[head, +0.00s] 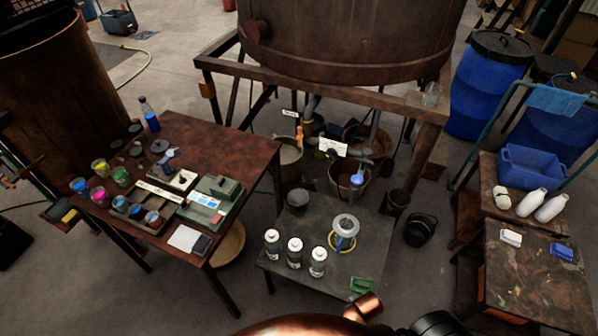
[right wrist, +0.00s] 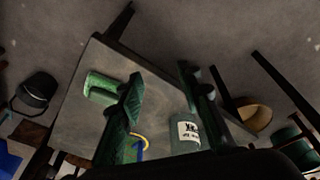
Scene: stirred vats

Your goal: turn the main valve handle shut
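Under the big rusty vat (head: 350,35), pipework carries an orange handle (head: 299,136) and a blue handle (head: 357,180). Two white signs, one by the orange handle (head: 290,113) and a larger one (head: 332,147), are too small to read, so I cannot tell which handle is the main valve's. Buckets stand below the pipes. In the right wrist view my right gripper (right wrist: 160,76) is open, its two dark green fingers apart over a low grey table, with no valve handle between them. My left gripper shows in neither view.
The low grey table (head: 345,218) stands before the vat frame (head: 310,83), bearing several white-labelled bottles (head: 295,250), a yellow-and-blue ringed item (head: 342,238) and a green block (head: 362,285). A cluttered brown table (head: 225,140) is left. Blue drums (head: 487,85) and a cart (head: 530,270) are right.

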